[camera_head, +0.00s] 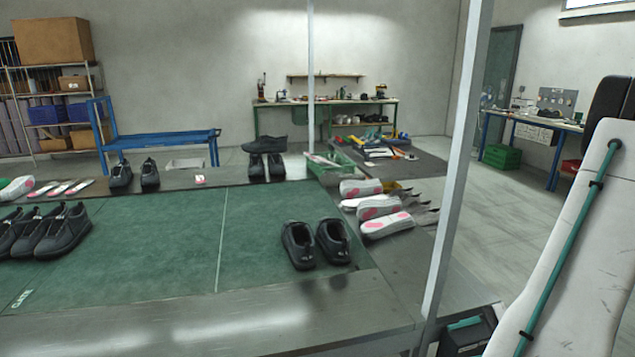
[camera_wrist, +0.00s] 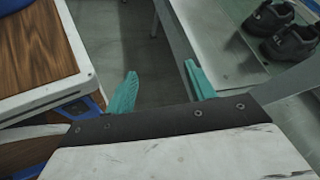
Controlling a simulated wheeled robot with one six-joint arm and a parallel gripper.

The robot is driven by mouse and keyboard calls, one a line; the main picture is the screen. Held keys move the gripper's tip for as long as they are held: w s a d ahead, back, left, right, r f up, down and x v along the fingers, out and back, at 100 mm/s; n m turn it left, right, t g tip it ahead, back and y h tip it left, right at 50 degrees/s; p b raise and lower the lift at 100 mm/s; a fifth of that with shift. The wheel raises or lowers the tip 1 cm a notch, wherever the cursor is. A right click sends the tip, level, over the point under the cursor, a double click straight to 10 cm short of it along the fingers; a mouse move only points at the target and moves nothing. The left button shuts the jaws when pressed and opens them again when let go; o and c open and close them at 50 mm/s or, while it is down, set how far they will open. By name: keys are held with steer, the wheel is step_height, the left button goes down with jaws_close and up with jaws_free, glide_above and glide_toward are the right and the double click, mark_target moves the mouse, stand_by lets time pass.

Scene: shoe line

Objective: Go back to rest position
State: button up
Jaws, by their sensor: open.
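My gripper (camera_wrist: 160,90) shows in the wrist view with its two teal fingers spread apart and nothing between them. It hangs over a gap of grey floor between a wood-topped table on the left and the metal edge of the shoe table on the right. In the head view only my white arm link with a teal tube shows at the right edge; the gripper itself is out of that view. A pair of black shoes (camera_head: 315,244) stands on the green mat (camera_head: 180,235) near its right edge. Black shoes (camera_wrist: 283,29) also show at the upper right in the wrist view, apart from the fingers.
A metal post (camera_head: 460,160) rises at the table's right corner. White-and-pink shoe soles (camera_head: 385,224) lie beside the mat. The wood-topped table (camera_wrist: 38,55) is close left of my gripper. Open floor (camera_head: 510,210) lies right of the post.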

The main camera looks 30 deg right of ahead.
steer(key=w+a+r+n+g+h, duration=0.2)
steer(key=a+r+n+g+h, duration=0.4)
steer(key=a+r+n, duration=1.4)
steer(key=a+r+h, duration=0.4)
steer(key=a, duration=0.4)
steer(key=shift+r+g, duration=0.3)
steer(key=shift+g, duration=0.1)
steer(key=shift+w, duration=0.1)
steer(key=shift+c, duration=0.2)
